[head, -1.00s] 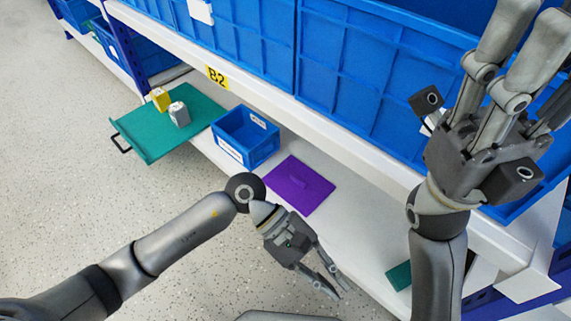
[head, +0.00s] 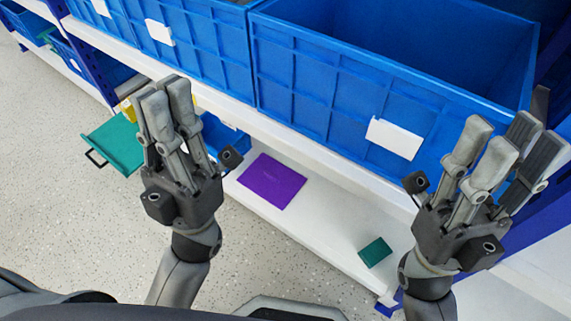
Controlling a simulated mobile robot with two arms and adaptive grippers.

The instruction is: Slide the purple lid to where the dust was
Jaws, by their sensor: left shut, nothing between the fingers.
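The flat purple lid (head: 271,181) lies on the white lower shelf, right of my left gripper. My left gripper (head: 166,88) is raised with its fingers together and holds nothing. It hides part of the small blue bin. My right gripper (head: 508,135) is raised at the right, with its fingers apart and empty, in front of the large blue crate. Neither gripper touches the lid. I cannot make out any dust on the shelf.
A small green block (head: 375,251) sits on the lower shelf (head: 325,225). A teal tray (head: 115,145) with a black handle juts out at left. The small blue bin (head: 222,138) is partly hidden. Large blue crates (head: 330,95) line the upper shelf.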

